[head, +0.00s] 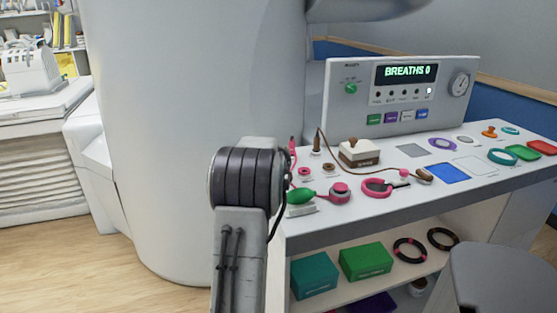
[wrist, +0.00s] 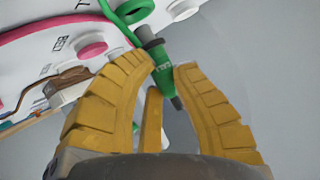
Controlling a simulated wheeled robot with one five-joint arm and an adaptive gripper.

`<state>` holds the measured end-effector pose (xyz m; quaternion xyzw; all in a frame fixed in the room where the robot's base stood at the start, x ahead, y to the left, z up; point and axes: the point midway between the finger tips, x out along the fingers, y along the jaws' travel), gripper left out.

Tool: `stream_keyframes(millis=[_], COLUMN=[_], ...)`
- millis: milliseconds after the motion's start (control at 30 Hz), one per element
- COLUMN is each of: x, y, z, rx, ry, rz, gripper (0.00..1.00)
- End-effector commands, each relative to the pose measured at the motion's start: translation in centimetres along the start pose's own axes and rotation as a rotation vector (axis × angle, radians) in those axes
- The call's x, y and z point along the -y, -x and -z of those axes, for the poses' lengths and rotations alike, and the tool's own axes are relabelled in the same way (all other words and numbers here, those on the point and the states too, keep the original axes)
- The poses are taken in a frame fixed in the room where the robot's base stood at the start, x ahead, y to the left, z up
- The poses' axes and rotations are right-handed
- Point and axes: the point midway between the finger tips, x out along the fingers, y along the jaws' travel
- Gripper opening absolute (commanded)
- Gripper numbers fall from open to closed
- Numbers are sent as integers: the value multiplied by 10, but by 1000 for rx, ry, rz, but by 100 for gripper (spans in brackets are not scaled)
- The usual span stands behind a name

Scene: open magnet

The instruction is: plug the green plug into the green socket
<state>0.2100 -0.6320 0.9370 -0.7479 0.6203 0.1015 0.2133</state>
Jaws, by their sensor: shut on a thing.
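My gripper (wrist: 166,76) has yellow ridged fingers and is shut on the green plug (wrist: 161,62) in the wrist view. The plug is a green barrel with dark grey ends, and it sits tilted between the fingertips. A green ring-shaped part with a green band (wrist: 112,17) lies just beyond the plug's upper end at the top of the wrist view. I cannot tell whether this is the green socket, or whether the plug touches it. In the head view my gripper is hidden behind my own arm.
Pink round knobs (wrist: 90,45) stand on a white and pink panel beside the gripper. A large white cylinder housing (head: 190,130) stands left of the table.

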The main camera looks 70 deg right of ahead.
Motion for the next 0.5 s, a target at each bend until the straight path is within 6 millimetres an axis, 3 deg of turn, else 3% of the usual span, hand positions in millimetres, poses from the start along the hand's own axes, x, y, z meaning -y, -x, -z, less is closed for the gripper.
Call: stream_keyframes(millis=[500], x=[-1], y=[-2], z=[-4], rx=[-1], ry=[0], rz=[0], gripper=[0])
